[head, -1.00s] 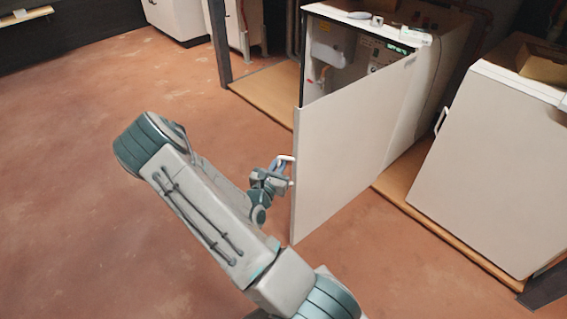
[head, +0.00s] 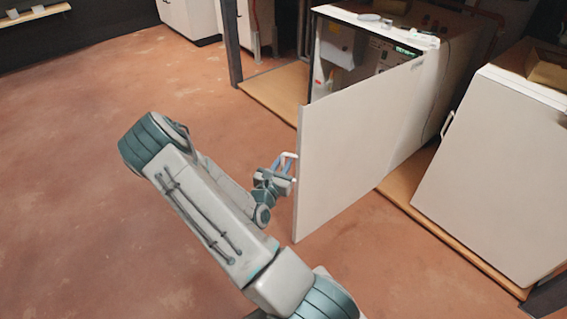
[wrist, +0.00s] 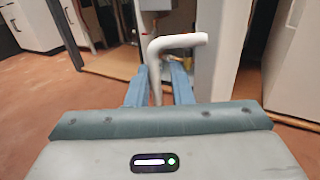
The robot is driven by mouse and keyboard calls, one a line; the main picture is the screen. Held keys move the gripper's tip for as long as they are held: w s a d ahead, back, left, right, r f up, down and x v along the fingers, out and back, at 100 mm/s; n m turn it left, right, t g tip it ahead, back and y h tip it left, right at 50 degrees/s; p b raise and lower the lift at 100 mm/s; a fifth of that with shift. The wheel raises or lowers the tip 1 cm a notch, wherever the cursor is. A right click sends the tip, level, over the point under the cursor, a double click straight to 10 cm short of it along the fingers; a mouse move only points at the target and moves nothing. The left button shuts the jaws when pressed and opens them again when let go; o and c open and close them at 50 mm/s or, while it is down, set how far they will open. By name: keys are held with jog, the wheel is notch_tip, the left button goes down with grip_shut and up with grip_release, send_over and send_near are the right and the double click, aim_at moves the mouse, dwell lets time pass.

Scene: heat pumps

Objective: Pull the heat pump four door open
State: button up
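The heat pump (head: 436,85) with the open front stands at the upper right of the head view. Its white door (head: 350,150) is swung well out toward me, and pipes and a control panel show inside. The door's white bar handle (wrist: 178,42) is on the door's free edge. My gripper (head: 282,167) is at that edge. In the wrist view its two blue fingers (wrist: 158,84) are on either side of the handle's stem and look closed on it. The exact contact is partly hidden by the gripper body.
Another white heat pump (head: 490,165), its door shut, stands close at the right. A wooden base strip (head: 440,225) runs along the floor under the units. A dark post (head: 229,40) stands behind. The brown floor (head: 80,190) at left is clear.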

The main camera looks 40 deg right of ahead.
jog(key=shift+s+d, duration=0.15)
jog(key=shift+d, duration=0.05)
jog(key=p+v, duration=0.2)
jog(key=v, duration=1.1)
jog(key=shift+a, duration=0.4)
jog(key=shift+s, duration=0.15)
